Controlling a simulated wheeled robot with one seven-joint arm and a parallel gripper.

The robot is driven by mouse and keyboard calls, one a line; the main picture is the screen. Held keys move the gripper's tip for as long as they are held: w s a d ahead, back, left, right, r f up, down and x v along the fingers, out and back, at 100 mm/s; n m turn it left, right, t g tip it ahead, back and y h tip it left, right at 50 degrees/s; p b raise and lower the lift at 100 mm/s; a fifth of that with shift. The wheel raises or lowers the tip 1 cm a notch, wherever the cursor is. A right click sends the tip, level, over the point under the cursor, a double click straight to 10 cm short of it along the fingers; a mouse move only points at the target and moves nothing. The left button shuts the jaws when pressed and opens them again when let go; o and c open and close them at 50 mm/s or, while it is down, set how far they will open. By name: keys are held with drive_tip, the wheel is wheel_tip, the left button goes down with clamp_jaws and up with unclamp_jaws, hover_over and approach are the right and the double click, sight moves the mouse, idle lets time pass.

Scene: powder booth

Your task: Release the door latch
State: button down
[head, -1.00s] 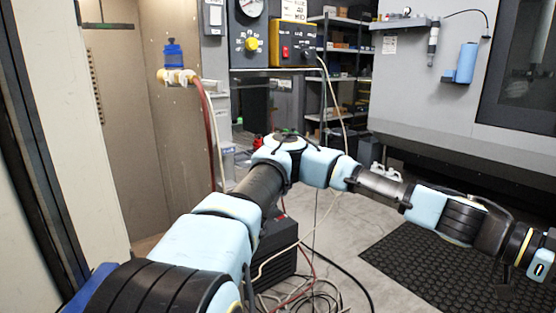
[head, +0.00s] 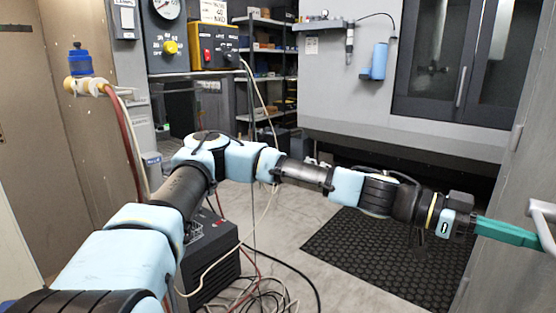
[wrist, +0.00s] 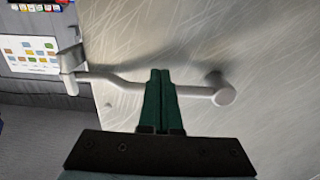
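The door latch is a pale grey bent bar (wrist: 195,91) on a scratched grey door panel (wrist: 265,60), seen in the wrist view. It has a round end at the right and a bracket at the left edge of the panel. In the head view the latch (head: 541,212) shows at the far right edge, partly cut off. My gripper (wrist: 161,75) has green fingers lying side by side with only a thin line between them. They cross in front of the bar and hide its middle. I cannot tell whether they touch it. In the head view my gripper (head: 540,240) reaches the latch.
A grey machine (head: 350,100) with dark windows stands behind my arm. A black mat (head: 385,260) lies on the floor. A dark box (head: 210,260) and loose cables are on the floor below my arm. A coloured label card (wrist: 30,55) is left of the panel.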

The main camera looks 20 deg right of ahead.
wheel_tip(320, 180, up, 9)
drive_tip(key=p, duration=0.3)
drive_tip(key=shift+r, duration=0.2)
idle(0.3)
drive_tip(key=w+d+r, duration=0.1)
drive_tip(key=d, duration=0.1)
drive_tip(key=w+d+r, duration=0.1)
drive_tip(key=d+r, duration=0.1)
drive_tip(key=shift+w+r+p, duration=0.15)
drive_tip(key=shift+w+p, duration=0.25)
idle(0.4)
drive_tip(key=shift+a, duration=0.1)
drive_tip(key=s+a+b+v, duration=0.1)
drive_tip(key=b+v, duration=0.1)
drive_tip(key=v, duration=0.8)
drive_tip(key=shift+a, duration=0.3)
drive_tip(key=shift+s, duration=0.15)
